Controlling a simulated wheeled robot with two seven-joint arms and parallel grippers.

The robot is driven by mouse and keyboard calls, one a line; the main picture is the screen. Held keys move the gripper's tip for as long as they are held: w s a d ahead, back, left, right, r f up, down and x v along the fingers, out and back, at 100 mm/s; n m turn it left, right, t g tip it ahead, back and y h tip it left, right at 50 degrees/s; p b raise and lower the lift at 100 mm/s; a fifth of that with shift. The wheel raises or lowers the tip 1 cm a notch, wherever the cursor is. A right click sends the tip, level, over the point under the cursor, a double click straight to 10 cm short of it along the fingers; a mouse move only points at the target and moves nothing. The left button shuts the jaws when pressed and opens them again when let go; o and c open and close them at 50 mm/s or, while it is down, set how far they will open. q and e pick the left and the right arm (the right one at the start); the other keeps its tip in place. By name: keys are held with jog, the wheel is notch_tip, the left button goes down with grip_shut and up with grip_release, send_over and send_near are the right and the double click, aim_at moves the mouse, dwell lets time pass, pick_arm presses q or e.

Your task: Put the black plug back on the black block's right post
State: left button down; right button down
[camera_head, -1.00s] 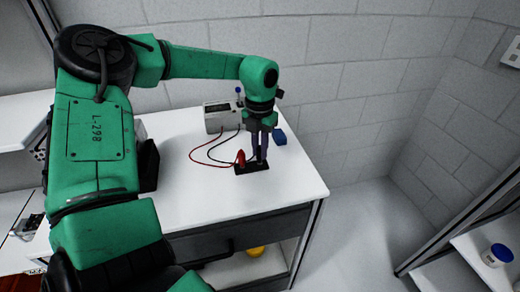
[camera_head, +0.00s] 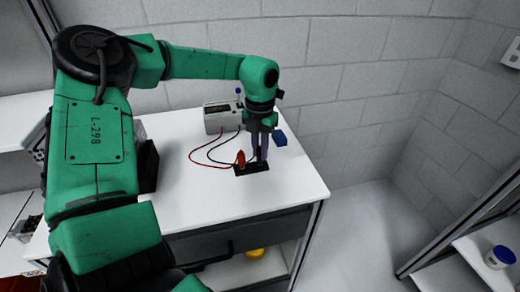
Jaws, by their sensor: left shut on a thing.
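The black block (camera_head: 252,170) lies flat near the front right part of the white table. A red plug (camera_head: 241,159) stands on its left part, with a red wire running off to the left. My left gripper (camera_head: 262,158) points straight down over the block's right part, its fingers close together and shut. The black plug is hidden between or behind the fingers, so I cannot tell whether it touches the right post. My right gripper is not in view.
A grey box (camera_head: 222,118) with a dark display stands behind the block. A small blue object (camera_head: 279,139) lies right of the gripper. The white table (camera_head: 295,183) is clear at front and right. A white and blue jar (camera_head: 499,257) stands on a shelf at far right.

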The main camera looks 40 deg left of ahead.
pick_arm(q)
jog(key=shift+f, duration=0.2)
jog(key=c, duration=0.8)
grip_release()
jog(key=shift+o, duration=0.2)
jog(key=shift+r, duration=0.1)
jog(key=shift+r+p, duration=1.95)
jog(key=shift+r, duration=1.5)
